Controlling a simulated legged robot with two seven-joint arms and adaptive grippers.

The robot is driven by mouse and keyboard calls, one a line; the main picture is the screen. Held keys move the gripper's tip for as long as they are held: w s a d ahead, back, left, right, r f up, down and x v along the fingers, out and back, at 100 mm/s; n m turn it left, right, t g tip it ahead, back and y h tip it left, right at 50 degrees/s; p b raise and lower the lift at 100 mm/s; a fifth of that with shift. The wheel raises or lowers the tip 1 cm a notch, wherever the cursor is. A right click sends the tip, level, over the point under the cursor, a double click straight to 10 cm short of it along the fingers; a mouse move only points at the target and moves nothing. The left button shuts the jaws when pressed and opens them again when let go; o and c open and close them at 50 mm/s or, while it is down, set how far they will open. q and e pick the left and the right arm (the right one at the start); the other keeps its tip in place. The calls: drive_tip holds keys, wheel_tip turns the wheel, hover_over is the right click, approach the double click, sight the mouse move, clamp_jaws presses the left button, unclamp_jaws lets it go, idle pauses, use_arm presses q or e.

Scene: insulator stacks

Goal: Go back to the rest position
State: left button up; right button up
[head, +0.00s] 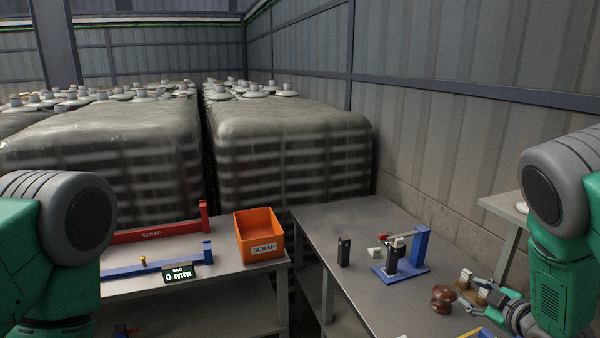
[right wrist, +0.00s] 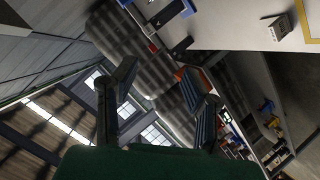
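My right gripper (head: 468,299) is at the lower right of the head view, over the right table and close to a brown insulator (head: 443,298). In the right wrist view its two fingers (right wrist: 160,105) stand apart with nothing between them. The insulator stands on the table to the left of the fingers; I cannot tell whether they touch it. My left arm comes in at the left edge of the head view, with its gripper out of view.
The left table holds an orange scrap bin (head: 259,233), a red bar (head: 150,235) and a display (head: 180,274) reading 0 mm. Wrapped stacks (head: 290,150) stand behind.

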drive_tip(key=s+a+f+m+g, duration=0.1)
drive_tip(key=s+f+m+g, duration=0.1)
drive_tip(key=s+f, duration=0.3)
drive_tip(key=s+a+f+m+g+h, duration=0.1)
drive_tip(key=s+a+f+m+g, duration=0.1)
drive_tip(key=s+f, duration=0.3)
drive_tip(key=s+a+f+m+g+h, duration=0.1)
drive_tip(key=s+f+m+g, duration=0.2)
drive_tip(key=s, duration=0.9)
drive_tip(key=shift+a+f, duration=0.35)
drive_tip(key=shift+f, duration=0.55)
drive_tip(key=s+a+f+m+g, duration=0.1)
drive_tip(key=s+a+m+g, duration=0.15)
drive_tip(key=s, duration=0.75)
drive_tip(key=s+a+m+g, duration=0.1)
drive_tip(key=s+a+g, duration=0.3)
drive_tip(key=s, duration=0.7)
wheel_tip(320, 180, down, 29)
drive_tip(key=w+a+b, duration=0.1)
drive_tip(key=w+b, duration=0.1)
drive_tip(key=b, duration=2.7)
drive_tip(key=shift+w+a+n+t, duration=0.15)
drive_tip(key=shift+w+n+t, duration=0.2)
drive_tip(key=shift+t, duration=0.1)
